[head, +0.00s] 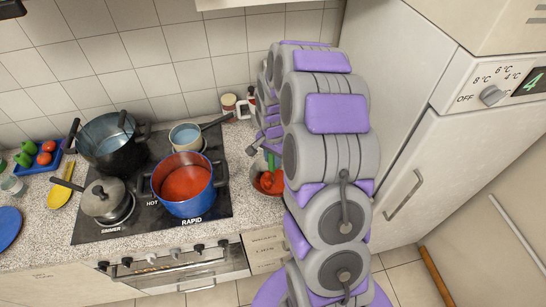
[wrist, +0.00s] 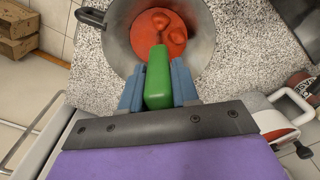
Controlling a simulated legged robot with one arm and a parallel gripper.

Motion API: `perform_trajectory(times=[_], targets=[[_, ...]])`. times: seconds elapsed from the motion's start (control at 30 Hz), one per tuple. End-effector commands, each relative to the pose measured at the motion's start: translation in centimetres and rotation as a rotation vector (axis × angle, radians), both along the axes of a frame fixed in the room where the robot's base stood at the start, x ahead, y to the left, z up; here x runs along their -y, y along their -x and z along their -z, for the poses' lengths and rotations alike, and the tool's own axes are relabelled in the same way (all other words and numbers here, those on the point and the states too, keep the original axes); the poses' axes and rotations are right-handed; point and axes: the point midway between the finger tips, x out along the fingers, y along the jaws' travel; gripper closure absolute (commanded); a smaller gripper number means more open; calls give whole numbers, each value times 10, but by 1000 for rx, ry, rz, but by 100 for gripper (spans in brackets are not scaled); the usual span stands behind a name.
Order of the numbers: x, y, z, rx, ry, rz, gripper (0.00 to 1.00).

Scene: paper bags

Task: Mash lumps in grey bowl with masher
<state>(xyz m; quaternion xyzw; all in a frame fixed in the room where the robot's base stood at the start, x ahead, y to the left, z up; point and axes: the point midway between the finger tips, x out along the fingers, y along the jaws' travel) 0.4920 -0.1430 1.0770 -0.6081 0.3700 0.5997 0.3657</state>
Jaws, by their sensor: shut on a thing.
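The grey bowl (head: 257,190) stands on the counter right of the stove, partly behind my arm; it also shows in the wrist view (wrist: 204,52). It holds red sauce with rounded red lumps (wrist: 177,35). My gripper (wrist: 158,85) is shut on the green handle of the masher (wrist: 158,78), its blue fingers on either side. The handle reaches over the bowl's near rim, and its far end is above the red sauce. The masher's head cannot be made out. In the head view the green handle (head: 271,161) shows beside my arm.
The stove carries a blue pot (head: 183,205) of red sauce, a black pot (head: 85,165), a small pan (head: 186,134) and a lidded pot (head: 104,205). Mugs (head: 228,103) stand behind the bowl. A white fridge (head: 440,165) is close on the right.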

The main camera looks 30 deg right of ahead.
Motion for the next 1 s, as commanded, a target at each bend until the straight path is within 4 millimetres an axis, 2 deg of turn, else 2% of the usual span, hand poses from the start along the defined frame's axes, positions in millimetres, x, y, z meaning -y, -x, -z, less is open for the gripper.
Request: perform_trajectory(times=[0.6,1.0], targets=[[0,0,1,-4,-1,0,100],[0,0,-25,2,1,-1,100]])
